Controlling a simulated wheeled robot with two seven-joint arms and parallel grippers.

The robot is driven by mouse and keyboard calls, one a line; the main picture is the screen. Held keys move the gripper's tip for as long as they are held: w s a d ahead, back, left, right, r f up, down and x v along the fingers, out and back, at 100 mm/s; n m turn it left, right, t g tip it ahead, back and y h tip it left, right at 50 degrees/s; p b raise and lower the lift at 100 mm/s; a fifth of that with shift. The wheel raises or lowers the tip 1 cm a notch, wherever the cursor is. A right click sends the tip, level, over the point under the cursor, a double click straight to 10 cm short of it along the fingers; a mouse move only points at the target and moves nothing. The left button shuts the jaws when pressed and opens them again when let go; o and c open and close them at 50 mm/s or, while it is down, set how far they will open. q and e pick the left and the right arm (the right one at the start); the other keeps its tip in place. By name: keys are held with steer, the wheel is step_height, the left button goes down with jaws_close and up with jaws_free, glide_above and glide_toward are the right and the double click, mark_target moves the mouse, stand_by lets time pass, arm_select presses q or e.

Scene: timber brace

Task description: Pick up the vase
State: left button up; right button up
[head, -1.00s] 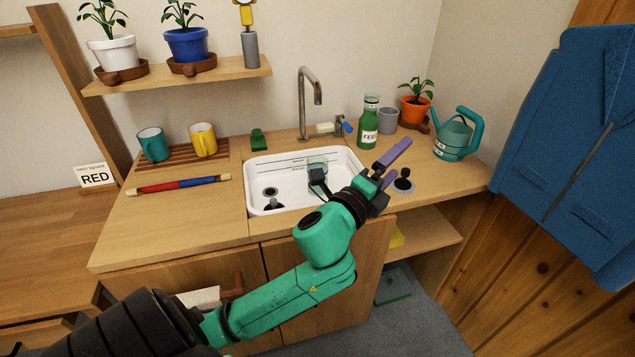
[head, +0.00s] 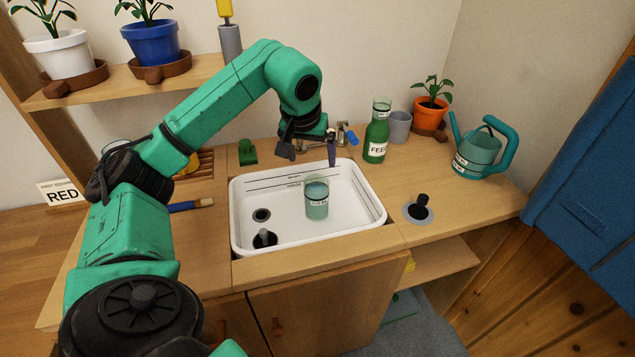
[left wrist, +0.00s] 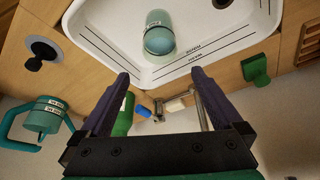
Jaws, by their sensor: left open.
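The vase appears to be the translucent green cylinder (head: 317,202) with a small white label, standing upright in the white sink basin (head: 240,222); the label is too small to read. It also shows in the left wrist view (left wrist: 158,35), beyond the fingertips. My left gripper (head: 308,151) is open and empty above the sink's back edge, behind and above the vase, not touching it. Its two dark fingers are spread in the left wrist view (left wrist: 160,78). My right gripper is not in view.
Behind the gripper is the tap, partly hidden by my arm. A green bottle (head: 377,135), grey cup (head: 399,127), potted plant (head: 430,112) and teal watering can (head: 478,155) stand to the right. A shelf (head: 200,78) holds pots.

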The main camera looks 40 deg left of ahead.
arm_select(q)
glide_toward(317, 183)
steer(key=s+d+f, duration=0.1)
steer(key=x, duration=0.5)
steer(key=shift+w+f, duration=0.15)
steer(key=shift+f, duration=0.15)
steer(key=shift+w+f, duration=0.15)
steer(key=shift+f, duration=0.2)
steer(key=shift+a+f, duration=0.15)
steer(key=c, duration=1.4)
jaws_close()
steer(key=shift+w, duration=0.1)
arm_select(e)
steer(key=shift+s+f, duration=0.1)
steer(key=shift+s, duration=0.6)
